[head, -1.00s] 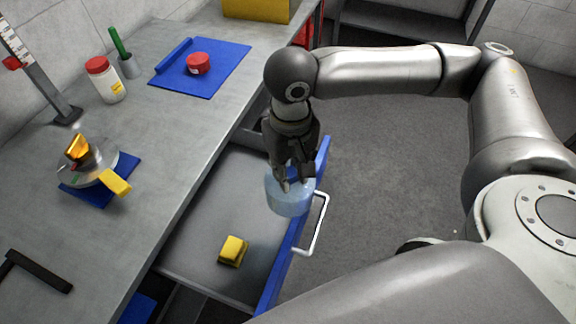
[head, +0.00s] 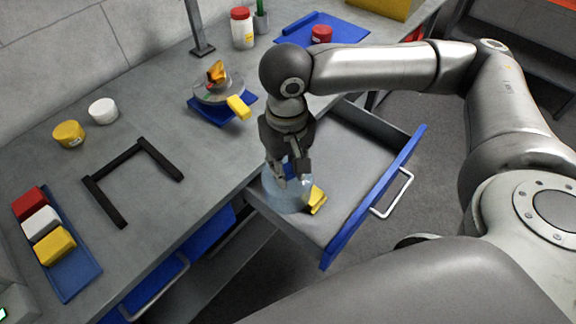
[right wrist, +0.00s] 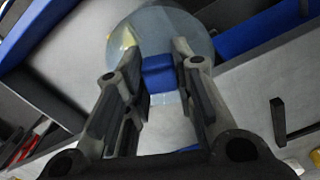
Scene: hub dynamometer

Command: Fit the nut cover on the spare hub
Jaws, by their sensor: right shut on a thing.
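A clear, pale-blue round cover (head: 280,197) with a blue knob, which I take for the nut cover, hangs in my right gripper (head: 291,176). The gripper is shut on the blue knob (right wrist: 158,72), seen between the fingers in the right wrist view. The cover is over the open drawer, by the bench edge; it partly overlaps a yellow block (head: 318,199). What looks like the spare hub (head: 218,90), a round disc with an orange-gold part on top, stands on a blue mat (head: 212,112) on the bench, apart from the cover. My left gripper is not in view.
The open drawer (head: 375,215) has a blue front and pale handle. A yellow tab (head: 239,107) juts beside the hub. A black bracket (head: 132,150), a white pot (head: 103,110), a yellow pot (head: 69,134) and a blue tray (head: 77,280) of blocks lie on the bench.

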